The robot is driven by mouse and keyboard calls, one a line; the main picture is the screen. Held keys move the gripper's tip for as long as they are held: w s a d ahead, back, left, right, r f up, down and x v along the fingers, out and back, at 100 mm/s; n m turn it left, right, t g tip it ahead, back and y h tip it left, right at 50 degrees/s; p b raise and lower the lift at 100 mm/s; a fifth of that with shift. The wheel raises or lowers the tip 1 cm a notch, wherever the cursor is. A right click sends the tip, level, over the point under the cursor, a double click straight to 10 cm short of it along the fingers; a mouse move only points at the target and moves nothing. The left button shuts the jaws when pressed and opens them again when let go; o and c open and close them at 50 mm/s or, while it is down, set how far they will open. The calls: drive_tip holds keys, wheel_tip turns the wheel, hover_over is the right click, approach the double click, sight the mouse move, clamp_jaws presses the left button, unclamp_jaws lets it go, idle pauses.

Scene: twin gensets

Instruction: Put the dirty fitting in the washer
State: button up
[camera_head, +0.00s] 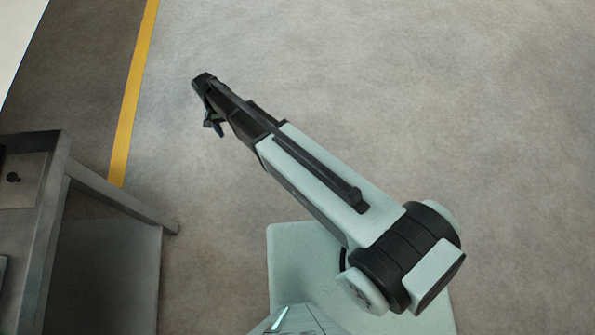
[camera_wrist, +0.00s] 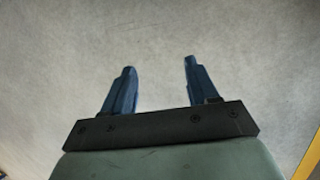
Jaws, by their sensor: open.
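My gripper (camera_wrist: 159,66) is open in the wrist view, with two blue fingers apart and only bare grey floor between and beyond them. In the head view my gripper (camera_head: 216,129) shows small at the far end of my arm, over open floor and to the right of a metal table. A small dark object (camera_head: 13,178) sits on a lighter patch of that table at the left edge; I cannot tell whether it is a fitting. I cannot make out a washer in either view.
The grey metal table (camera_head: 52,165) stands at the left, with its edge and legs facing my arm. A yellow floor line (camera_head: 132,95) runs behind it. A white surface (camera_head: 18,35) fills the top left corner. The floor at the centre and right is clear.

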drive_tip(key=s+d+f+g, duration=0.1)
drive_tip(key=s+d+f, duration=0.25)
drive_tip(key=d, duration=0.45)
drive_tip(key=s+d+f, duration=0.2)
drive_tip(key=s+d, duration=0.2)
drive_tip(key=d, duration=0.3)
drive_tip(key=s+d+f+g, duration=0.1)
drive_tip(key=s+d+f, duration=0.25)
drive_tip(key=d, duration=0.45)
drive_tip(key=s+d+g+y, duration=0.1)
drive_tip(key=s+d, duration=0.6)
drive_tip(key=s, duration=0.4)
drive_tip(key=s+d+f+y, duration=0.1)
drive_tip(key=s+d, duration=0.6)
drive_tip(key=s, duration=0.4)
drive_tip(key=shift+d+f+g, duration=0.2)
drive_tip(key=shift+d+g, duration=0.05)
drive_tip(key=shift+g, duration=0.15)
